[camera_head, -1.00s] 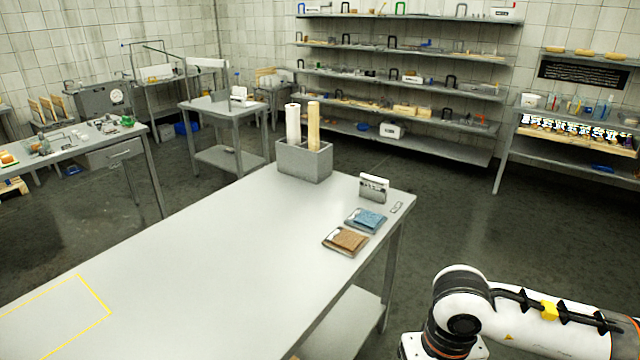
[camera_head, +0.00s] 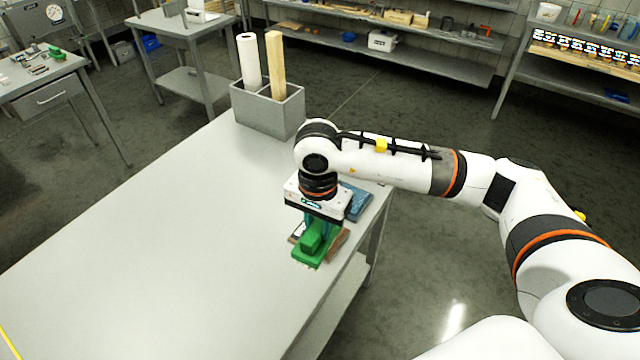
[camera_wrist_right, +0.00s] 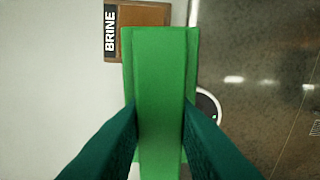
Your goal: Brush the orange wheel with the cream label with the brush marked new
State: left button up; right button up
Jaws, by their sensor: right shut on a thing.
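My right gripper (camera_head: 322,228) is over the near right edge of the grey table, beside the pads. It is shut on a green block-shaped thing, perhaps a brush (camera_head: 310,243). In the right wrist view the green thing (camera_wrist_right: 160,85) sits between my two dark teal fingers (camera_wrist_right: 160,135). No "new" mark shows on it, and I cannot see bristles. No orange wheel with a cream label can be made out in either view. My left gripper is not in view.
A brown pad (camera_head: 337,243), labelled BRINE in the right wrist view (camera_wrist_right: 145,15), lies partly hidden by the green thing. A blue pad (camera_head: 355,200) lies behind it. The table's (camera_head: 150,240) left and middle are bare.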

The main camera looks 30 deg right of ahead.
jog(key=w+m, duration=0.1)
jog(key=m, duration=0.2)
jog(key=w+d+m+p, duration=0.1)
jog(key=w+m, duration=0.1)
jog(key=m, duration=0.2)
jog(key=w+d+m+p, duration=0.1)
jog(key=m, duration=0.2)
jog(key=shift+w+r+m, duration=0.25)
jog(key=shift+m, duration=0.05)
jog(key=shift+w+d+f+m+b, duration=0.2)
jog(key=shift+w+d+f+m, duration=0.3)
jog(key=shift+f+m, duration=0.95)
jog(key=shift+w+d+f+m+b, duration=0.2)
jog(key=shift+w+d+f+m, duration=0.35)
jog(key=shift+f+m, duration=0.9)
jog(key=shift+w+d+f+m+b, duration=0.2)
jog(key=shift+w+d+f+m, duration=0.5)
jog(key=shift+m, duration=1.3)
jog(key=shift+s+a+f+b, duration=0.15)
jog(key=shift+f+b, duration=0.15)
jog(key=shift+f, duration=0.1)
jog(key=shift+s+a+f+b, duration=0.15)
jog(key=shift+f+b, duration=0.15)
jog(key=shift+f, duration=0.1)
notch_tip(320, 180, up, 7)
jog(key=p, duration=0.4)
